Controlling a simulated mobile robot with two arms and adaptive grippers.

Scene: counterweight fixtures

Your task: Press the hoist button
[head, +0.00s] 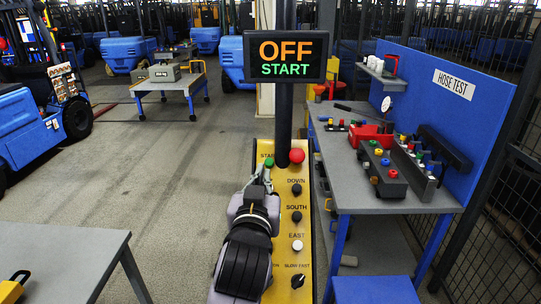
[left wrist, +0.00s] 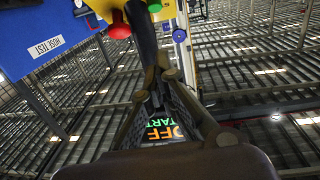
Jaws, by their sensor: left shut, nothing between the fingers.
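A yellow control panel (head: 307,222) stands upright on a black post, with buttons labelled DOWN, SOUTH and EAST and a SLOW/FAST knob (head: 298,281). No button label reading hoist is legible. A red button (head: 297,155) and a green button (head: 268,162) sit at its top; they also show in the left wrist view, red (left wrist: 119,22) and green (left wrist: 154,6). My left gripper (head: 263,177) is shut and empty, in front of the panel's left column just below the green button. Contact cannot be told. My arm hides most of that column. The wrist view shows the gripper (left wrist: 163,73) too.
A display (head: 285,57) on the post reads OFF and START. A blue-framed bench (head: 400,204) with a HOSE TEST board stands close on the right. A grey table (head: 60,262) is at the lower left. Open floor lies between it and the panel.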

